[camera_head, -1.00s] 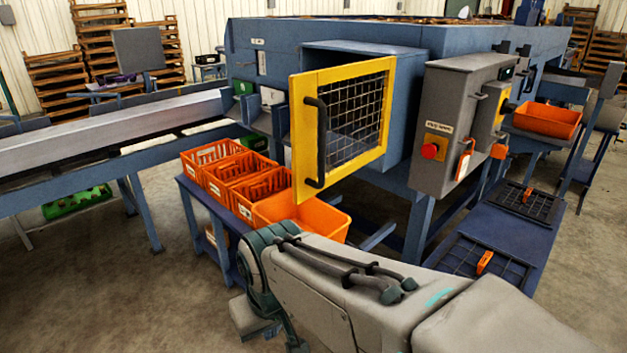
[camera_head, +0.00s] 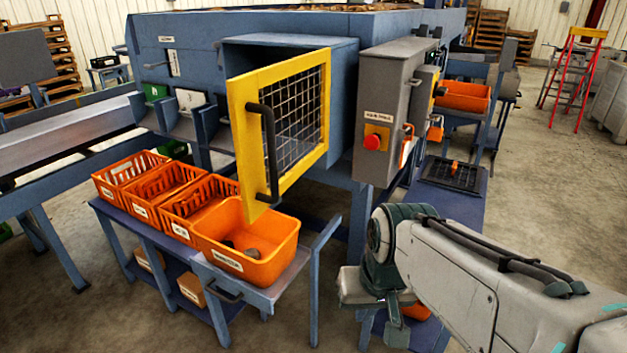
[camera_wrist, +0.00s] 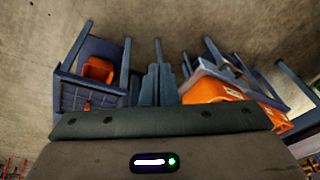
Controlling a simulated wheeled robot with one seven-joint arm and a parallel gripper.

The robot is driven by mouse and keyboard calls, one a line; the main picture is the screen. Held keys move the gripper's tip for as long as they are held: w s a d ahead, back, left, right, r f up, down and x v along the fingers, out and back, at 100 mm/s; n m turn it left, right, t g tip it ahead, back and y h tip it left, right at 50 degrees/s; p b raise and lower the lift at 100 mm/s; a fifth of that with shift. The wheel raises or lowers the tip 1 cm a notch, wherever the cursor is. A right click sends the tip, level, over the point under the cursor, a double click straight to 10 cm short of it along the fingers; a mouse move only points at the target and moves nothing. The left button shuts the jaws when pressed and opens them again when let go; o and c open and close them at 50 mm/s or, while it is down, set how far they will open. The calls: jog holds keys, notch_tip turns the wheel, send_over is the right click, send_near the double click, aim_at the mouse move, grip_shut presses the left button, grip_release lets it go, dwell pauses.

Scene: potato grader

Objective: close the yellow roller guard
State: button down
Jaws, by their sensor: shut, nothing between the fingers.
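The yellow roller guard (camera_head: 240,140) is a yellow frame with wire mesh and a black vertical handle (camera_head: 268,150) on its left side. It stands open, its handle side swung out from the blue housing (camera_head: 342,90); its right edge is by the housing. In the head view my arm is at lower right, apart from the guard, and the fingertips cannot be made out. In the wrist view my gripper (camera_wrist: 158,74) appears shut and empty, pointing toward the floor area. The guard is not recognisable there.
Orange crates (camera_head: 128,167) and an orange bin (camera_head: 285,255) stand on a blue bench below the guard. A grey control box (camera_head: 380,95) with a red button is right of it. A red ladder (camera_head: 575,75) stands far right.

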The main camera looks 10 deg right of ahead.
jog(key=w+d+r+m+t+y+p, duration=0.15)
jog(key=w+r+m+y+p, duration=0.25)
jog(key=w+r+y, duration=0.75)
jog(key=w+a+h+p, duration=0.2)
jog(key=w+a, duration=0.4)
jog(key=a, duration=0.4)
jog(key=shift+a+f+h+p, duration=0.15)
jog(key=shift+a+h+p, duration=0.2)
jog(key=shift+h, duration=0.4)
jog(key=shift+w, duration=0.15)
